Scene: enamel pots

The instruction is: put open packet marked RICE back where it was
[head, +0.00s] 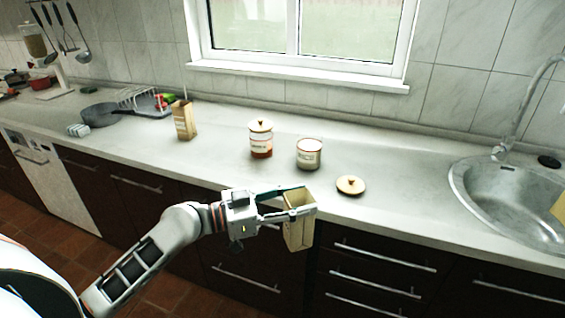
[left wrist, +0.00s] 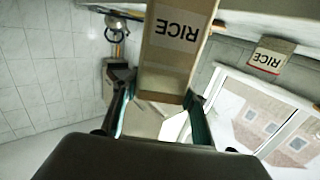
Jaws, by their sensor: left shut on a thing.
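My left gripper (head: 303,199) is shut on the open tan packet (head: 299,232) and holds it in front of the counter's front edge, above the drawers. In the left wrist view the packet (left wrist: 176,48) shows the word RICE, upside down, between the fingers. A pot without its lid (head: 309,154) stands on the counter behind the gripper. It appears in the left wrist view (left wrist: 268,60), also marked RICE. Its likely lid (head: 351,185), with a wooden knob, lies flat to its right. My right gripper is not in view.
A lidded red-and-white pot (head: 261,141) stands left of the open pot. Another tan packet (head: 185,121) stands farther left, near a dish rack (head: 138,99) and a dark pan (head: 98,114). The sink (head: 515,200) is at right. Counter between packet and lidded pot is clear.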

